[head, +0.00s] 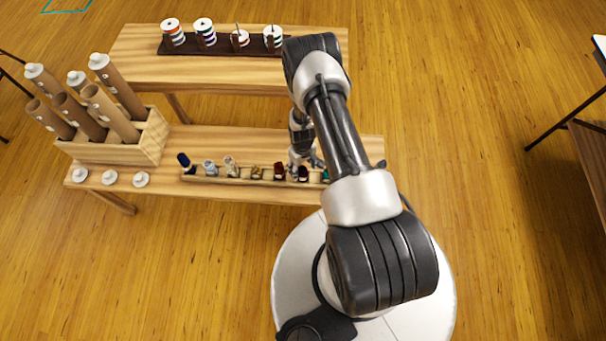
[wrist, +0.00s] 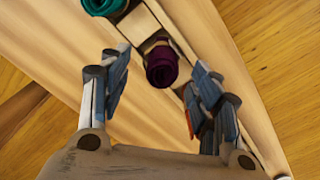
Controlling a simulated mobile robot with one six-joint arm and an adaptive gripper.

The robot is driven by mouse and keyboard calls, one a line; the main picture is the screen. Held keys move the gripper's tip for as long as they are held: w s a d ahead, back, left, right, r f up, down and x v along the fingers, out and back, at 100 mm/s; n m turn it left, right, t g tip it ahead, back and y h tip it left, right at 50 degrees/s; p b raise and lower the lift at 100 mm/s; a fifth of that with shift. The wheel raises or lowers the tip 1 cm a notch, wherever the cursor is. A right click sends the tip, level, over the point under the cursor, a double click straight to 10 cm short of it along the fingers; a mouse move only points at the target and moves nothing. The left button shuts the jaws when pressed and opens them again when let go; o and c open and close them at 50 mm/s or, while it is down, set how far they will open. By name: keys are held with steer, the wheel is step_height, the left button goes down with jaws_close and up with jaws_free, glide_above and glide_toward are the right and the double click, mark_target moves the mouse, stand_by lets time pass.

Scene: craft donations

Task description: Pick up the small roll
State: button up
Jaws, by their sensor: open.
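Several small fabric rolls stand in a narrow wooden rack (head: 205,180) along the front of the lower bench. A dark purple roll (wrist: 162,66) sits in its slot between the fingers of my gripper (wrist: 155,76) in the wrist view, with space on both sides. A teal roll (wrist: 103,3) is in a neighbouring slot, cut by the top edge. In the head view my gripper (head: 305,163) is over the right part of the rack, near a dark red roll (head: 279,170) and the teal one. My gripper is open and holds nothing. My arm hides part of the rack.
A wooden box (head: 150,140) with tall cardboard tubes stands at the bench's left, with white caps (head: 110,177) in front. A dark tray (head: 222,46) with several spools lies on the higher bench behind. Another table stands at far right. The floor between is clear.

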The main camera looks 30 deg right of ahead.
step_height(320, 180, down, 5)
steer(key=shift+s+f+b, duration=0.1)
steer(key=shift+s+b, duration=0.05)
steer(key=shift+b, duration=0.8)
steer(key=shift+c, duration=0.6)
steer(key=c, duration=0.9)
steer(key=shift+r, duration=0.25)
